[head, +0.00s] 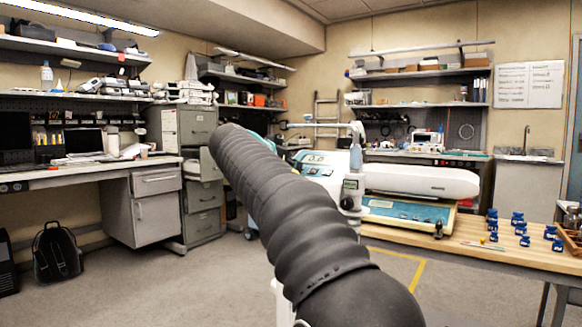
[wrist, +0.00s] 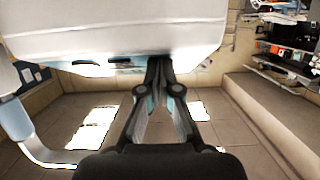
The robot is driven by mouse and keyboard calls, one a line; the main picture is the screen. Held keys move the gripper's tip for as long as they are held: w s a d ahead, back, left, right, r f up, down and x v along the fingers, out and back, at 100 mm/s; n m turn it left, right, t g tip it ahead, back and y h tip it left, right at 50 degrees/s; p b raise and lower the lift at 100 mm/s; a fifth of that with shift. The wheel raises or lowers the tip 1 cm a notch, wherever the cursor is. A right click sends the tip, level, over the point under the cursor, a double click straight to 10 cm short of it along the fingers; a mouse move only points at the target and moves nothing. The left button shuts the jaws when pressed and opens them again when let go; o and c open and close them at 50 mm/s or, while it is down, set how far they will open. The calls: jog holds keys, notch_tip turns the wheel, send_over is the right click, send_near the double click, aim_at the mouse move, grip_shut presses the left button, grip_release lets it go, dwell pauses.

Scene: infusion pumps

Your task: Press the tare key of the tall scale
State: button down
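My gripper (wrist: 159,66) is in the middle of the wrist view, with its fingertips together and nothing seen between them. A broad white body (wrist: 115,25) fills the top of that view, close to the fingertips; I cannot tell whether they touch it. In the head view, a white device with a teal display (head: 318,160) stands just right of my dark arm sleeve. A long white rounded body (head: 420,180) lies above a blue-fronted unit (head: 400,212) on the bench. I cannot tell which one is the tall scale. No tare key is legible, and my gripper is not discernible in the head view.
The wooden bench (head: 480,252) carries several small blue items (head: 517,218) at its right. A slim upright post (head: 352,190) stands before the white body. A filing cabinet (head: 195,130) and a desk (head: 100,167) are at left.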

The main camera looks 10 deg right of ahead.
jog(key=shift+f+p, duration=0.25)
jog(key=shift+p, duration=0.1)
jog(key=s+a+r, duration=0.7)
jog(key=s+a, duration=0.1)
jog(key=shift+p, duration=0.45)
